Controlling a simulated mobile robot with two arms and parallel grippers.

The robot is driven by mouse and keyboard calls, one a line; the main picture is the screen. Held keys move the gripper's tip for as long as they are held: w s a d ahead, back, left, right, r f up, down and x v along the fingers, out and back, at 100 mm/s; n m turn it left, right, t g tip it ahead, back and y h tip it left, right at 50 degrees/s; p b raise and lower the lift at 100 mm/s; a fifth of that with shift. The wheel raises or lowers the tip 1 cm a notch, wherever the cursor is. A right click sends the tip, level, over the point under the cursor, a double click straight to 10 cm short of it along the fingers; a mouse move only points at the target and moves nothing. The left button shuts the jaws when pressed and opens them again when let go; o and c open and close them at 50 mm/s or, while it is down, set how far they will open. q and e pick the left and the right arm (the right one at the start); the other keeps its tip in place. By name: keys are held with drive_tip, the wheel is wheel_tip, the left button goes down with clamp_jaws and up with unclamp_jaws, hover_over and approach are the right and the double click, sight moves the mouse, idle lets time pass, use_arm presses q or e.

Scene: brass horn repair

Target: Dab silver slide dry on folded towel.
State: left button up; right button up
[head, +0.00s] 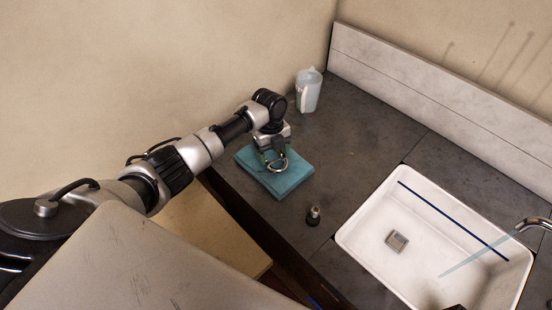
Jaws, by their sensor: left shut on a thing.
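The silver slide (283,165), a small curved metal tube, shows at my left gripper's fingers. My left gripper (271,157) is shut on it and points down over the folded towel (287,184). The towel is teal, flat and lies near the left edge of the dark counter. The slide is low over the towel; I cannot tell whether it touches it. The gripper hides part of the towel and part of the slide. My right gripper is not in view.
A translucent white jug (309,92) stands behind the towel. A small dark bottle (313,216) stands in front of it. A white sink (375,219) with a drain is at the right, with a faucet (533,223) and running water. The counter between jug and sink is clear.

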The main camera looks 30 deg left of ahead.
sight(273, 160)
use_arm(q)
drive_tip(key=shift+r, duration=0.25)
drive_tip(key=shift+f+b, duration=0.35)
drive_tip(key=shift+f, duration=0.25)
drive_tip(key=shift+r, duration=0.2)
idle(0.5)
drive_tip(key=shift+r+p, duration=0.4)
drive_tip(key=shift+p, duration=0.2)
wheel_tip(273, 160, up, 7)
drive_tip(key=p, duration=0.6)
idle(0.4)
